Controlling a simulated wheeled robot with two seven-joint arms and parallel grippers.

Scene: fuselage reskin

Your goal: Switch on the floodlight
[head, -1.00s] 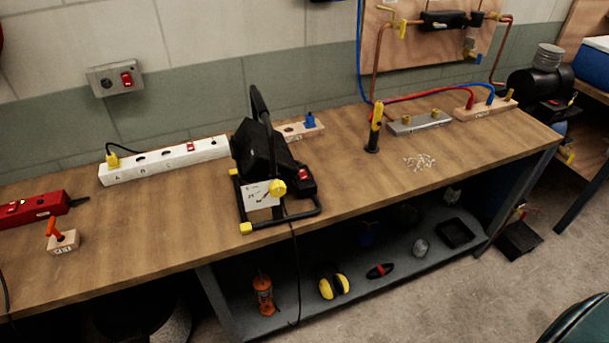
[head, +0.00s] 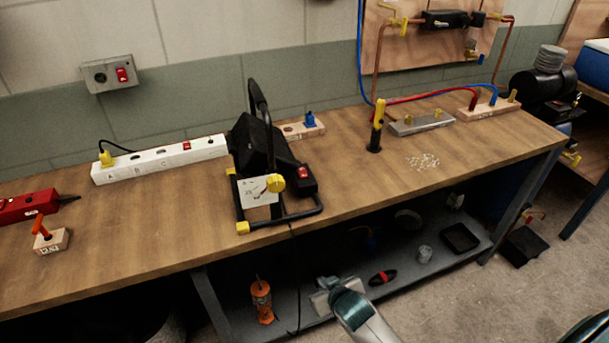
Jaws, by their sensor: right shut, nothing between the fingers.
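The black floodlight (head: 262,148) stands on the wooden bench (head: 210,225) on a tubular stand with yellow feet. It has a red switch (head: 303,172) on its right side, a yellow knob (head: 276,183) and a white label plate. Its cable hangs over the bench's front edge. I cannot tell whether its lamp is lit. My right gripper (head: 322,300) is shut and empty, low in the picture in front of the lower shelf. It is apart from the floodlight, below and to the right of it. My left gripper is not in view.
A white power strip (head: 160,161) with a yellow plug and red switch lies behind left. A wall socket box (head: 110,74) has another red switch. A torch-like yellow and black tool (head: 376,128) stands right of the floodlight. The bench front right of the floodlight is clear.

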